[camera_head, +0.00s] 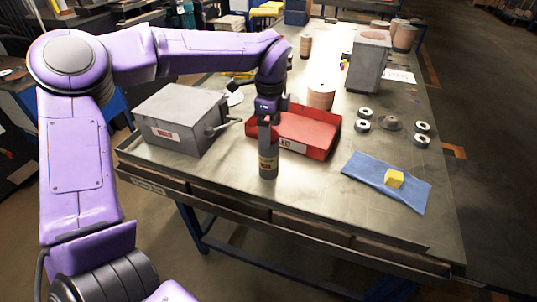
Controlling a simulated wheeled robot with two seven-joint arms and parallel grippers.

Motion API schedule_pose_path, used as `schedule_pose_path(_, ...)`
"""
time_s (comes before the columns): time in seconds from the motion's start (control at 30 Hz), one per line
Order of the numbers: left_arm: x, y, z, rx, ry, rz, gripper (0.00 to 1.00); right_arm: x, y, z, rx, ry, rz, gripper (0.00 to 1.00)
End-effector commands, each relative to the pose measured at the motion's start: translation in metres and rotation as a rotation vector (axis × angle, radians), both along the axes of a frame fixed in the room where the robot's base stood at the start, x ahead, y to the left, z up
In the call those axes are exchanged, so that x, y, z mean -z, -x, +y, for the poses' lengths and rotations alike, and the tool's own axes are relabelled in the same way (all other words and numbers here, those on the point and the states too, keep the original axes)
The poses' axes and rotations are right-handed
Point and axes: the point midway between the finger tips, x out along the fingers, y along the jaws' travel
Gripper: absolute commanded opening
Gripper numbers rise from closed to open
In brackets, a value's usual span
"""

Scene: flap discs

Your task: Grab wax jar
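A small dark cylindrical jar with a tan label (268,164), which looks like the wax jar, stands upright near the table's front edge, just in front of the red tray. My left gripper (266,138) points down from above at the jar's top. Its fingers overlap the jar's upper part in the picture. I cannot tell whether they are closed on it or only around or behind its rim. My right gripper is not in view.
The red tray (322,145) is close behind the jar. A grey metal box (170,112) stands to the left. A blue cloth (365,172) with a yellow block (394,178) lies to the right, with several metal rings behind it. The tabletop (312,185) between jar and cloth is clear.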

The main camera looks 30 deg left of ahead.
Motion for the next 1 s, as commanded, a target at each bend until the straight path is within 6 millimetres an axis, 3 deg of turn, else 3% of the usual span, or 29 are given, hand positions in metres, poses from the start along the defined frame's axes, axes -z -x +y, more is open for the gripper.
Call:
schedule_pose_path(0.1,0.018,0.005,0.002,0.000,0.001,0.006,0.94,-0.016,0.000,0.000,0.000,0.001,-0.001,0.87)
schedule_pose_path(0.2,0.036,0.004,0.003,-0.002,0.000,0.003,0.94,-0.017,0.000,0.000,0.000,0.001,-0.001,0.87)
schedule_pose_path(0.47,0.044,0.005,0.004,-0.003,0.000,0.000,0.94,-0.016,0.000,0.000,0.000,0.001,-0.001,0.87)
schedule_pose_path(0.57,0.044,0.005,0.004,-0.003,0.000,0.000,0.68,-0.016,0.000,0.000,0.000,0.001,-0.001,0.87)
schedule_pose_path(0.77,0.043,0.005,0.004,-0.004,-0.001,0.000,0.02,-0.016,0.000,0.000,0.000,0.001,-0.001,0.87)
schedule_pose_path(1.0,0.042,0.004,0.004,-0.004,0.000,-0.001,0.00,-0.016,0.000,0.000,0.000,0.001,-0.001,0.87)
